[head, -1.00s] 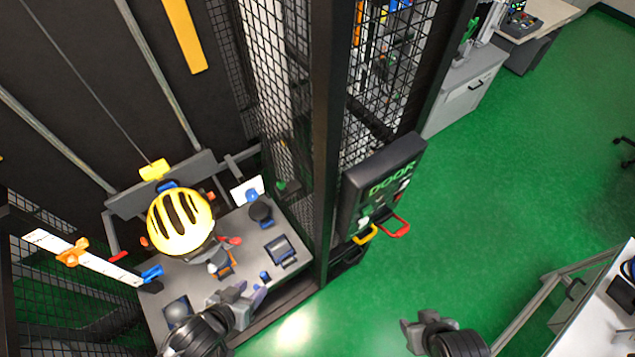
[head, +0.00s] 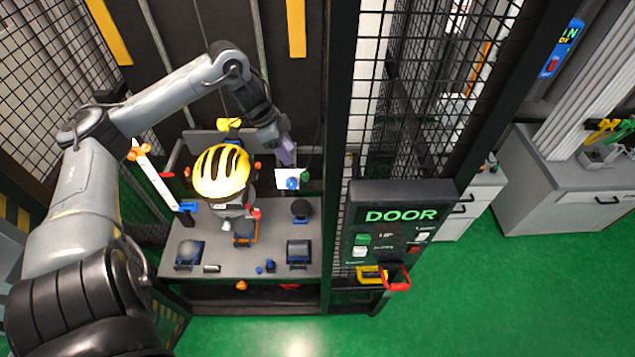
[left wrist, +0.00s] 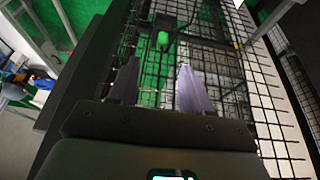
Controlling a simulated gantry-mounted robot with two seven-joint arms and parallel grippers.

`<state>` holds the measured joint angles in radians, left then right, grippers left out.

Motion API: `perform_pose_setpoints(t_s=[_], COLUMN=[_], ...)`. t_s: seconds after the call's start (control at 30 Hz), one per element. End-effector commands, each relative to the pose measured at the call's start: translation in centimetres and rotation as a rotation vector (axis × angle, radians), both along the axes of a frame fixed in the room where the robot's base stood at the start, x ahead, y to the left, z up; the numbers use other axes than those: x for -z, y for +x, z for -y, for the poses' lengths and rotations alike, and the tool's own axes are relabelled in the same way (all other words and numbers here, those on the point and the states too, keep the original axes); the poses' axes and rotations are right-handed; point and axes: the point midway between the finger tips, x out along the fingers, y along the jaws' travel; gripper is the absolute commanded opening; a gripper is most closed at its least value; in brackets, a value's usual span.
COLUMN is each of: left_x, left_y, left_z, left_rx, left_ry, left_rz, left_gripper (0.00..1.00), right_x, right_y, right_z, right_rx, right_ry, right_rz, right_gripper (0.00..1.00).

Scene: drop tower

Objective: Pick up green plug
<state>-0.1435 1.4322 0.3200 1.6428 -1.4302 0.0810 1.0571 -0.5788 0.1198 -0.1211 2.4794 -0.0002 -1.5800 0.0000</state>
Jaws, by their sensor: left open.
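The green plug (head: 305,176) is a small green piece beside the mesh at the right of the tower, just right of a white plate with a blue knob. In the left wrist view the green plug (left wrist: 163,38) is a short cylinder just ahead of the fingertips, roughly between them. My left gripper (head: 288,158) reaches over the tower bench from the left, a little above and left of the plug. Its two fingers (left wrist: 157,65) are apart, with nothing held between them. My right gripper is not in view.
A yellow helmet (head: 221,172) on a headform stands over the grey bench (head: 265,213), with several small fixtures around it. Wire mesh (head: 398,95) and a black post (head: 337,110) stand close to the right. A DOOR panel (head: 402,213) hangs outside the cage.

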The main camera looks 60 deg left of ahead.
Motion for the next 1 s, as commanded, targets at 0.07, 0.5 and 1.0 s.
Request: perform_pose_setpoints(t_s=[0.07, 0.5, 1.0], left_x=[-0.3, 3.1, 5.2], left_y=[0.5, 1.8, 2.5], left_z=[-0.2, 0.6, 1.2], left_rx=[0.003, -0.002, 0.002], left_ry=[0.014, 0.007, 0.007], left_rz=[0.012, 0.021, 0.017], left_gripper=[0.48, 0.48, 0.48], right_x=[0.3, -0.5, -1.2], right_y=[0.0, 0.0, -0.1], right_z=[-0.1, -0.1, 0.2], right_rx=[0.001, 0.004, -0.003], right_ry=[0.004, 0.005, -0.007], right_rz=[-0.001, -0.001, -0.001], right_gripper=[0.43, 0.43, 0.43])
